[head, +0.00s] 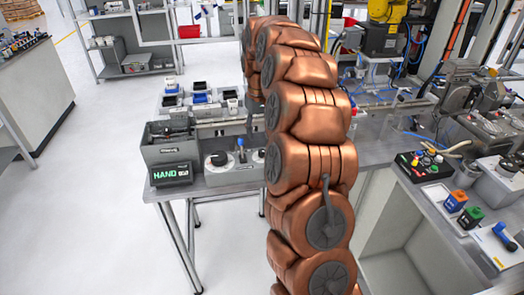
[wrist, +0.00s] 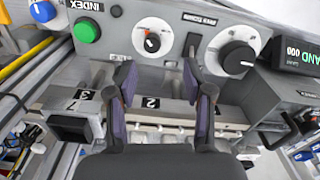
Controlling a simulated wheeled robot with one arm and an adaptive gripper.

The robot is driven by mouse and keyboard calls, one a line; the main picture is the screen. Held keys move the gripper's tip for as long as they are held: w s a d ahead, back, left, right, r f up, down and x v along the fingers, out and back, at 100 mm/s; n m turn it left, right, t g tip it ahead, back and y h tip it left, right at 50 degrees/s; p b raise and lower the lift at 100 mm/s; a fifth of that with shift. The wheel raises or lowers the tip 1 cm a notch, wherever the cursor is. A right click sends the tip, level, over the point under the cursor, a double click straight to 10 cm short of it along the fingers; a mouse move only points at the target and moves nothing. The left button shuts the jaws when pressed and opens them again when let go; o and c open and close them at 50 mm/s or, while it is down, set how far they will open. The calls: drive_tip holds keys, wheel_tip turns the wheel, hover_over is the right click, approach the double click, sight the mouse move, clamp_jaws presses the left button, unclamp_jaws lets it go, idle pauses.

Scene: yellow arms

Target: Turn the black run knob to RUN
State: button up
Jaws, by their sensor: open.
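A large black knob (wrist: 237,57) sits on a white round plate on the grey panel, at the right of the wrist view. The head view also shows it as a black knob (head: 218,159) beside the HAND display. Its exact pointer setting is too small to tell. A smaller dial with a red and black pointer (wrist: 152,41) lies straight ahead of my gripper. My gripper (wrist: 158,68) is open and empty, its two fingers apart, left of the large black knob and not touching it. In the head view my arm hides the gripper.
A dark display (head: 171,173) reads HAND in green. A lever (wrist: 192,44) stands between the two dials; it looks blue in the head view (head: 241,148). A green INDEX button (wrist: 87,30) and a blue button (wrist: 42,11) are at the left. A grey bin (head: 168,150) stands behind the display.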

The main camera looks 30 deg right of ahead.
sight(262, 150)
drive_tip(key=shift+w+d+f, duration=0.2)
drive_tip(key=shift+d+f, duration=0.2)
drive_tip(key=shift+d, duration=0.2)
drive_tip(key=shift+f, duration=0.2)
drive_tip(key=shift+f+p, duration=1.2)
drive_tip(key=shift+f, duration=2.4)
drive_tip(key=shift+c, duration=0.2)
clamp_jaws()
